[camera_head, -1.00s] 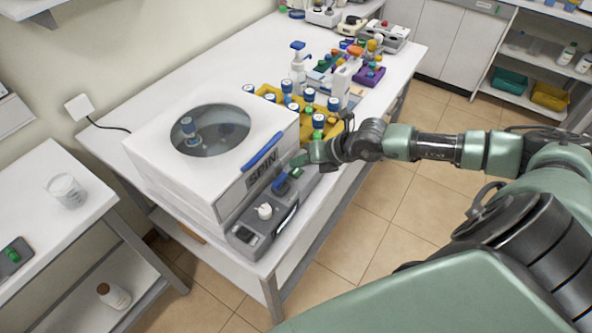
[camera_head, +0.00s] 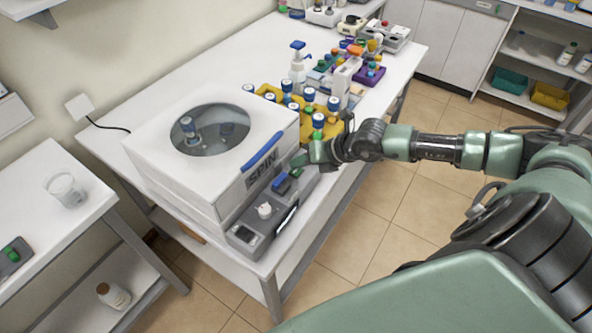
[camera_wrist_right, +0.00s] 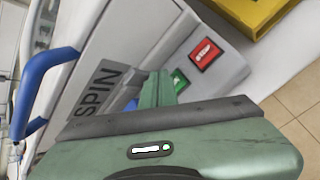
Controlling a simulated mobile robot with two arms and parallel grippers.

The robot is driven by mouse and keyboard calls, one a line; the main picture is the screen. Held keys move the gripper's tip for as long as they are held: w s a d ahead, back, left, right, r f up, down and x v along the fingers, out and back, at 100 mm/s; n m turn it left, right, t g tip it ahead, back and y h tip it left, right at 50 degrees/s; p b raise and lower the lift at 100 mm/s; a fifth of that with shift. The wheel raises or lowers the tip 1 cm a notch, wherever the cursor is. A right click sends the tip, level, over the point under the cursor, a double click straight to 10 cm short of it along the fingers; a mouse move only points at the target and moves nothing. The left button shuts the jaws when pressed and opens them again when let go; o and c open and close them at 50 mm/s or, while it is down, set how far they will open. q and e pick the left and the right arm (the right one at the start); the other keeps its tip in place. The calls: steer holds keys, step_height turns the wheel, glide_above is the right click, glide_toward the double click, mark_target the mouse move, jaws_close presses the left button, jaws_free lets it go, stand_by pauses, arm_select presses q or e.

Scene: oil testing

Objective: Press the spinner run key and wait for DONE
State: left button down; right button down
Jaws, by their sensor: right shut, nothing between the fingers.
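The spinner (camera_head: 170,150) is a white box with a round window, a blue handle and a SPIN label. Its grey control strip (camera_head: 238,224) runs along the front, with a small display (camera_head: 243,234) whose text is too small to read. In the right wrist view a green key (camera_wrist_right: 179,80) and a red key (camera_wrist_right: 205,54) show on the panel. My right gripper (camera_head: 297,161) is shut and empty, its fingertips close to the green key; they also show in the wrist view (camera_wrist_right: 158,88). I cannot tell whether they touch it. My left gripper is not in view.
A yellow rack (camera_head: 264,91) with several blue-capped bottles stands just behind the spinner. A pump bottle and small coloured items are farther back on the white table. A side table (camera_head: 40,215) with a glass beaker (camera_head: 66,190) is at the left. The tiled floor at right is clear.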

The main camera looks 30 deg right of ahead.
steer(key=shift+f, duration=0.3)
